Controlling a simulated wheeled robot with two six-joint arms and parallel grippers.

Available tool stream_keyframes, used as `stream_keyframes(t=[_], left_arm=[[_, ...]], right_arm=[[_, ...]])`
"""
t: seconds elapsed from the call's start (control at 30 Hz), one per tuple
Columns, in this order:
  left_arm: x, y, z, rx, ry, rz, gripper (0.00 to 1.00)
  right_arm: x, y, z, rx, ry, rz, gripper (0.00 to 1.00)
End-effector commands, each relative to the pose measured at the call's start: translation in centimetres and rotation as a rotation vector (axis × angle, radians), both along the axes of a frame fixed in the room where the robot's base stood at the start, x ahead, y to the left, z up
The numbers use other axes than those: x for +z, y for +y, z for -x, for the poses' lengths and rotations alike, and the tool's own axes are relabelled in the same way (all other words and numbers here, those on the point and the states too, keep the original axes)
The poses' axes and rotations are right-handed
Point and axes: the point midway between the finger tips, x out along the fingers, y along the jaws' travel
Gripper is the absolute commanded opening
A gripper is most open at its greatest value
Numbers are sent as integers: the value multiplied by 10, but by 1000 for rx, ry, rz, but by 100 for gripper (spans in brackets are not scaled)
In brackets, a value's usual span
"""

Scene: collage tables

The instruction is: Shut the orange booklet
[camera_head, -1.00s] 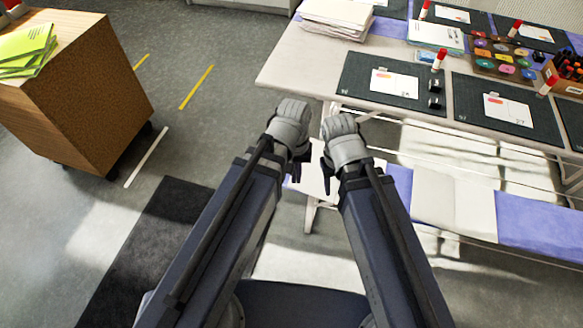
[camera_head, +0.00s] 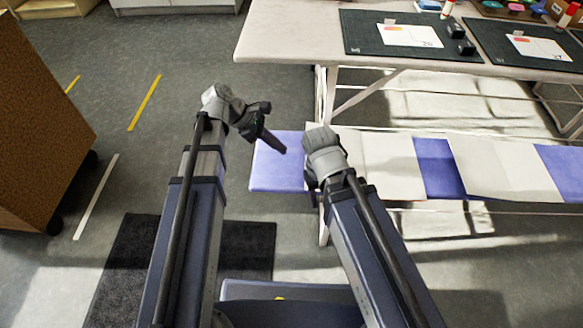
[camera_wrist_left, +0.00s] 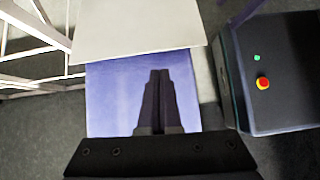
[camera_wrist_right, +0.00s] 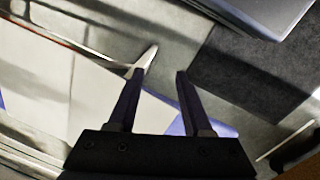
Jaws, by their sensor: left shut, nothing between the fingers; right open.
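I cannot make out an orange booklet in any view. White sheets with small orange-red marks (camera_head: 409,36) (camera_head: 545,48) lie on dark mats on the table. My left gripper (camera_head: 275,143) is shut and empty, pointing over the near end of the purple bench. In the left wrist view its closed fingers (camera_wrist_left: 160,75) show against the purple seat. My right gripper (camera_head: 311,188) is beside the bench end, partly hidden by its own wrist. In the right wrist view its fingers (camera_wrist_right: 167,60) stand apart with nothing between them.
The white table (camera_head: 285,42) stands beyond a low bench with purple seat parts (camera_head: 275,172) and pale sheets (camera_head: 390,165). A brown wooden cabinet (camera_head: 35,130) is at the left. A dark floor mat (camera_head: 245,245) lies nearby. The floor between cabinet and bench is clear.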

Motion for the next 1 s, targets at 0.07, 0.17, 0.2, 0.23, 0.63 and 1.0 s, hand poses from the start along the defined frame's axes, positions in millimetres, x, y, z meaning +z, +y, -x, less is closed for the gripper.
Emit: stream_keyframes(t=[0.07,0.17,0.2,0.23,0.63,1.0], left_arm=[[-7,2,-4,29,16,15,0],[-7,2,-5,43,26,23,0],[-6,2,-5,46,28,24,0],[-6,2,-5,46,28,24,0],[-46,-27,-4,42,26,23,0],[-78,-59,-4,42,25,22,0]], right_arm=[[-9,0,0,0,0,0,50],[-10,0,0,0,0,1,50],[-10,0,0,0,0,1,50],[-10,0,0,0,0,1,50],[-49,1,0,7,0,-4,50],[-81,1,0,8,-1,-7,50]])
